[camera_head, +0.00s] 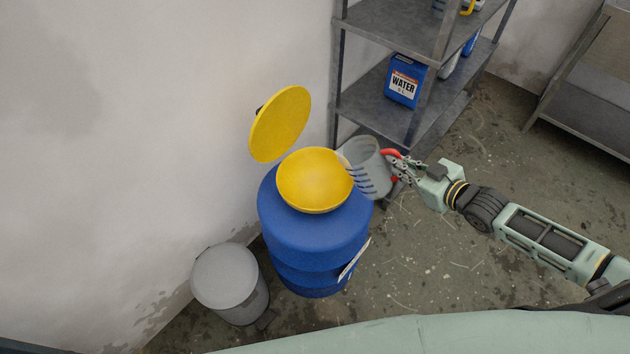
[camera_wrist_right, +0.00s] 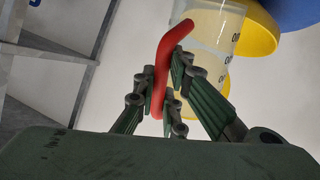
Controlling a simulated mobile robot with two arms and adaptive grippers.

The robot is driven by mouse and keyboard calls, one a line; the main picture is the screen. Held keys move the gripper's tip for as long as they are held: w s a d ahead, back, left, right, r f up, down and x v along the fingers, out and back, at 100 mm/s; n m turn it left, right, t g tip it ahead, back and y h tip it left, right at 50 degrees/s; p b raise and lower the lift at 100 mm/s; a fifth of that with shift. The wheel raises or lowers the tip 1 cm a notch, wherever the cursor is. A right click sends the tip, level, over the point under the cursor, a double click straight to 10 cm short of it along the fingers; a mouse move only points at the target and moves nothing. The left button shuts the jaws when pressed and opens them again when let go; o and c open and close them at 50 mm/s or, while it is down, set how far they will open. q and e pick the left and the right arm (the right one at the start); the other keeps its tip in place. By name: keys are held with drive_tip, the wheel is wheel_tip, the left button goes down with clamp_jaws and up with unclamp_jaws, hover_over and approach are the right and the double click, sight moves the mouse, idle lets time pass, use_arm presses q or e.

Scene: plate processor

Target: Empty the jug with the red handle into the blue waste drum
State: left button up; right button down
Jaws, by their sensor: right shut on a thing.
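The blue waste drum (camera_head: 315,235) stands by the wall with a wide yellow funnel (camera_head: 314,182) on top. Its round yellow lid (camera_head: 280,124) is raised behind the funnel. The jug also shows in the right wrist view (camera_wrist_right: 213,28). My left gripper is not in view.
A grey metal shelf (camera_head: 385,112) stands behind the jug, holding a blue water canister (camera_head: 404,82). A grey pedal bin (camera_head: 225,276) stands left of the drum. A metal table (camera_head: 590,90) is at the far right. The floor right of the drum is clear.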

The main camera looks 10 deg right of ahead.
drive_tip(key=shift+s+d+m+t+y+b, duration=0.3)
drive_tip(key=shift+d+t+y+b, duration=0.1)
drive_tip(key=shift+d+y+b, duration=0.15)
drive_tip(key=f+t+b, duration=0.1)
drive_tip(key=b, duration=0.2)
drive_tip(key=d+f+m+t+y+b, duration=0.1)
drive_tip(key=f+b, duration=0.1)
drive_tip(key=b, duration=0.1)
drive_tip(key=s+d+f+m+b, duration=0.1)
drive_tip(key=b, duration=0.2)
drive_tip(key=shift+s+f+t+y, duration=0.1)
drive_tip(key=shift+f+t+y, duration=0.05)
drive_tip(key=shift+t+y, duration=0.25)
wheel_tip(320, 180, up, 5)
drive_tip(key=p, duration=0.5)
drive_tip(key=shift+a, duration=0.1)
